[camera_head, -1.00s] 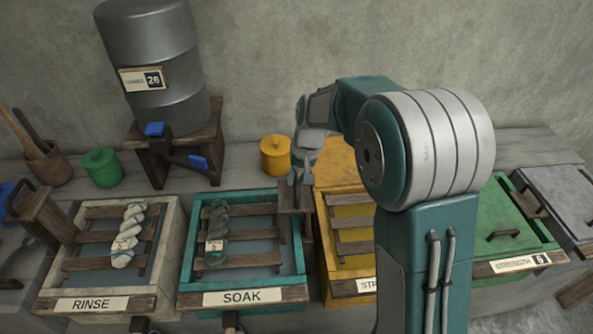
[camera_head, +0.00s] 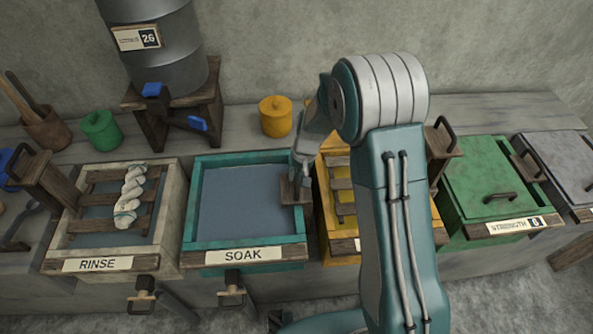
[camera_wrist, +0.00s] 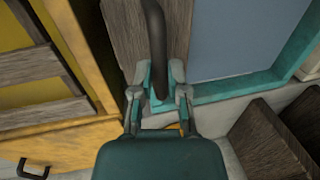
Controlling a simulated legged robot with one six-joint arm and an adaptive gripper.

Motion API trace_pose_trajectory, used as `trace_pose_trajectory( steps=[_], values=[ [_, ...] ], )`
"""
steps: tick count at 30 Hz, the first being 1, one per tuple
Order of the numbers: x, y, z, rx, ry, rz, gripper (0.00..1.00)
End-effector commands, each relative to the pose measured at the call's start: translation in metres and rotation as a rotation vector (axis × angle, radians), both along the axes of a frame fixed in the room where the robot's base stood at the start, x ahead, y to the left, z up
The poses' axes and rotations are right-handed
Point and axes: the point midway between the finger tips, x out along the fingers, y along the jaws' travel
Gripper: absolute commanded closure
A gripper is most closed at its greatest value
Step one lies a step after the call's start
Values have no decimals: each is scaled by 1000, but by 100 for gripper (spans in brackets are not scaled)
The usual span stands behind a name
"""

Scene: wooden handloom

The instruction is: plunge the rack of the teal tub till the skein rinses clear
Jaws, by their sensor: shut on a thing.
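The teal tub (camera_head: 245,157), labelled SOAK (camera_head: 233,255), shows a flat, opaque blue-grey liquid surface (camera_head: 240,205). The rack's slats and the skein are out of sight under it. The wooden end piece of the rack (camera_head: 292,192) still shows at the tub's right wall. My gripper (camera_head: 303,165) is at that end piece. In the wrist view my gripper (camera_wrist: 158,85) is shut on the dark rack handle (camera_wrist: 154,35), with the wooden end piece (camera_wrist: 125,30) beside it. The liquid's clarity around the skein cannot be judged.
The pale RINSE tub (camera_head: 172,215) at the left has its rack raised with a whitish skein (camera_head: 130,195). The yellow tub (camera_head: 325,215) adjoins on the right, partly behind my arm. A metal barrel (camera_head: 155,55) and a yellow pot (camera_head: 275,115) stand behind.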

Motion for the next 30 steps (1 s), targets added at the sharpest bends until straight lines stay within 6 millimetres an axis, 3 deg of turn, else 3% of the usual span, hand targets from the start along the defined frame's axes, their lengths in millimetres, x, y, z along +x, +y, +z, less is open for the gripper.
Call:
trace_pose_trajectory(
  steps=[8,9,11,23,30],
  values=[
    [-2,0,-5,-3,5,0,100],
    [-2,-1,-5,-3,6,0,67],
    [-2,-1,-5,-3,6,0,46],
    [-1,-1,1,-1,1,0,46],
    [0,-8,39,-1,-3,-1,46]
  ],
)
